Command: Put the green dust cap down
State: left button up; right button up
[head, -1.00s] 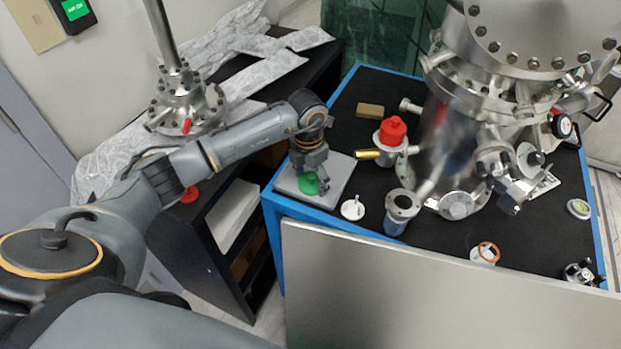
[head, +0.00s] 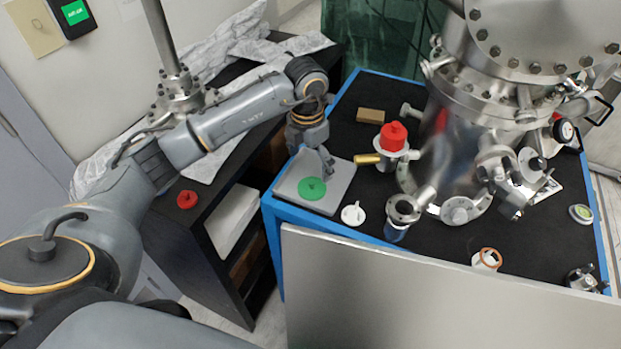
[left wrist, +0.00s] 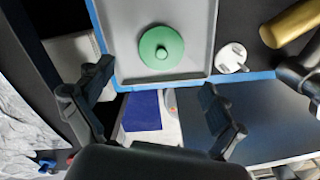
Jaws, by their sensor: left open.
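The green dust cap (head: 312,188) lies on the grey tray (head: 334,165) at the near left corner of the blue-edged table. It also shows in the left wrist view (left wrist: 161,47), flat on the tray (left wrist: 201,42) with its knob up. My left gripper (head: 326,168) is above the tray, just behind the cap in the head view. In the left wrist view its two fingers (left wrist: 158,106) are spread wide, with nothing between them. The cap lies beyond the fingertips, clear of them. My right gripper is not in view.
A white cap (head: 353,214) lies right of the tray. A brass-ended valve with a red cap (head: 393,135) and a steel chamber (head: 465,140) stand further right. A red cap (head: 187,199) lies on the black shelf at left. A grey panel (head: 430,290) fills the front.

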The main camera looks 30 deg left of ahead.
aim_at(309, 184)
pick_arm(q)
jog(key=shift+s+r, duration=0.1)
jog(key=shift+r, duration=2.15)
